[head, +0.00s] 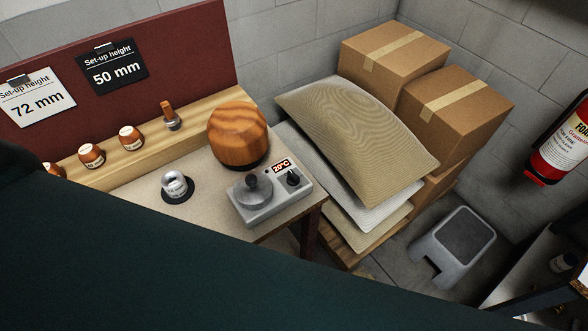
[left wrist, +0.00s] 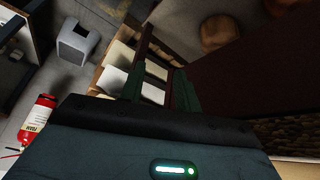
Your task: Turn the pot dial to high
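The pot unit (head: 268,203) is a grey box at the right front corner of the workbench in the head view. Its black dial (head: 293,178) sits on the right of its top, near a small display (head: 281,165) reading 20°C. A round dark grey lidded pot (head: 252,188) is on its left. My left gripper (left wrist: 158,88) shows in the left wrist view, with two dark green fingers apart and nothing visible between them. The dial is not seen in that view. My right gripper is in neither view.
A wooden hat block (head: 238,135) stands behind the pot unit. Sacks (head: 360,130) and boxes (head: 395,55) are stacked right of the bench. A grey stool (head: 455,245) stands on the floor. My dark green arm crosses the foreground.

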